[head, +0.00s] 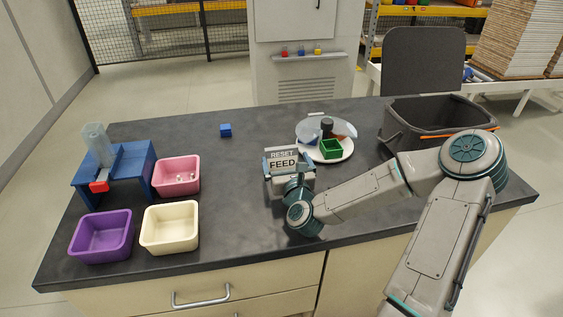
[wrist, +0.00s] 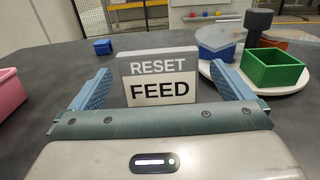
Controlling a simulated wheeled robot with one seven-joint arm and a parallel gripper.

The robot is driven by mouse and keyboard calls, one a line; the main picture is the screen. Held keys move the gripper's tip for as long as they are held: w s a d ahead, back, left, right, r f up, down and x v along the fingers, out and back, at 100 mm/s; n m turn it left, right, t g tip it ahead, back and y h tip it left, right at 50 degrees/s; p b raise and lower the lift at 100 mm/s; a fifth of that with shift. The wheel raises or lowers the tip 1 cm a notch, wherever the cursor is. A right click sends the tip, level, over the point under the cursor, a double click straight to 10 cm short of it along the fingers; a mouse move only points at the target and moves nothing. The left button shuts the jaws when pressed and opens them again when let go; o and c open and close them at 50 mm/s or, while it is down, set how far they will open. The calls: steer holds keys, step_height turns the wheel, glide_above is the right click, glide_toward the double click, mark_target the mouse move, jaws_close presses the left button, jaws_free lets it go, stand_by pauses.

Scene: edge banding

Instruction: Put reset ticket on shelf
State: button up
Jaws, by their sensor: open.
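A grey panel lettered RESET (wrist: 158,66) stands upright on the dark table, with a white panel lettered FEED (wrist: 160,91) below it. I cannot tell whether they are one piece or two. The RESET lettering also shows in the head view (head: 282,154). My gripper (wrist: 160,78) is open, with one blue finger on each side of the panels. I see gaps between the fingers and the panels, and the gripper body hides their lower edge. A narrow shelf (head: 328,56) on the grey cabinet behind the table carries small red, blue and yellow pieces.
A round white tray (head: 343,155) with a green box (head: 330,149) lies right of my gripper. A dark bin (head: 437,112) stands at right. A blue cube (head: 225,130), pink (head: 178,176), cream (head: 169,228) and purple (head: 101,236) bins and a blue stand (head: 137,168) are at left.

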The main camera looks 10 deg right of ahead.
mark_target(282, 154)
steer(key=shift+w+a+f, duration=0.1)
steer(key=shift+w+f, duration=0.1)
steer(key=shift+w, duration=1.2)
steer(key=shift+w+a+f, duration=0.1)
steer(key=shift+w+f, duration=0.05)
steer(key=shift+w, duration=1.2)
steer(key=c, duration=0.8)
steer(key=shift+o, duration=0.2)
steer(key=shift+r, duration=0.1)
